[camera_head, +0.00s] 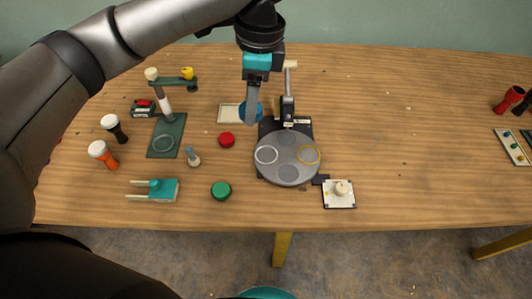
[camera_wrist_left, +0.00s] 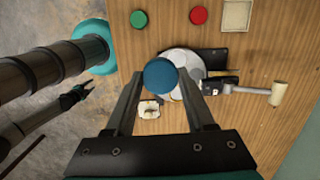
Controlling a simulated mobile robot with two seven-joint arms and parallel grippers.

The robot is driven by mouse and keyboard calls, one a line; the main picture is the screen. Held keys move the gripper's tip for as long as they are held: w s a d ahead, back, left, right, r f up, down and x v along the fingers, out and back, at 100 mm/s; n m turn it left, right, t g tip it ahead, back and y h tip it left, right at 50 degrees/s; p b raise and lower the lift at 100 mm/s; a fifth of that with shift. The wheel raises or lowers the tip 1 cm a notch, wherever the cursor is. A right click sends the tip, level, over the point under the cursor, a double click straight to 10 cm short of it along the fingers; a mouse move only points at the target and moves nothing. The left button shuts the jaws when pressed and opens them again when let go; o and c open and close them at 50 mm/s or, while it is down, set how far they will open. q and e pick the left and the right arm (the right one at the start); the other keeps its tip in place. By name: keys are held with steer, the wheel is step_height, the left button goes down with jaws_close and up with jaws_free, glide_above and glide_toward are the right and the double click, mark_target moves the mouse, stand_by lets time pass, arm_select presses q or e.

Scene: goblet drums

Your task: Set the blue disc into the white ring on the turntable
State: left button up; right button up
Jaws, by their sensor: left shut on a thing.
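My left gripper (camera_head: 251,118) is shut on the blue disc (camera_head: 256,109) above the table, at the turntable's back left. In the left wrist view the blue disc (camera_wrist_left: 160,73) sits between the two fingertips of my left gripper (camera_wrist_left: 160,80) and covers part of the turntable. The grey turntable (camera_head: 288,174) carries a white ring (camera_head: 266,155) at left and a yellow ring (camera_head: 309,155) at right. The white ring looks empty. My right gripper (camera_wrist_left: 78,94) shows small and dark in the left wrist view; its jaws are unclear.
A dark post with a pale-headed lever (camera_head: 289,95) stands behind the turntable. A red disc (camera_head: 227,140) and a green disc (camera_head: 221,190) lie to its left. A white square plate with a knob (camera_head: 339,194) is at front right. The table's right middle is clear.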

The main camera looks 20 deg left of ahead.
arm_select(q)
steer(key=m, duration=0.2)
steer(key=w+m, duration=0.1)
steer(key=shift+w+d+m, duration=0.2)
steer(key=shift+m, duration=0.2)
steer(key=w+f+m+b, duration=0.1)
steer(key=f+m, duration=0.3)
steer(key=w+f+m+t+b, duration=0.1)
steer(key=f+m, duration=0.3)
steer(key=f, duration=0.1)
steer(key=w+d+f+m+b, duration=0.1)
steer(key=f+m, duration=0.3)
steer(key=f, duration=0.1)
steer(key=shift+w+f+t+h, duration=0.15)
steer(key=shift+w+t+h, duration=0.15)
steer(key=shift+w+h, duration=0.1)
step_height(320, 180, down, 6)
steer(key=shift+r+b, duration=0.2)
steer(key=shift+b, duration=0.75)
arm_select(e)
steer(key=f, duration=0.3)
steer(key=w+f, duration=0.1)
steer(key=shift+d+f, duration=0.35)
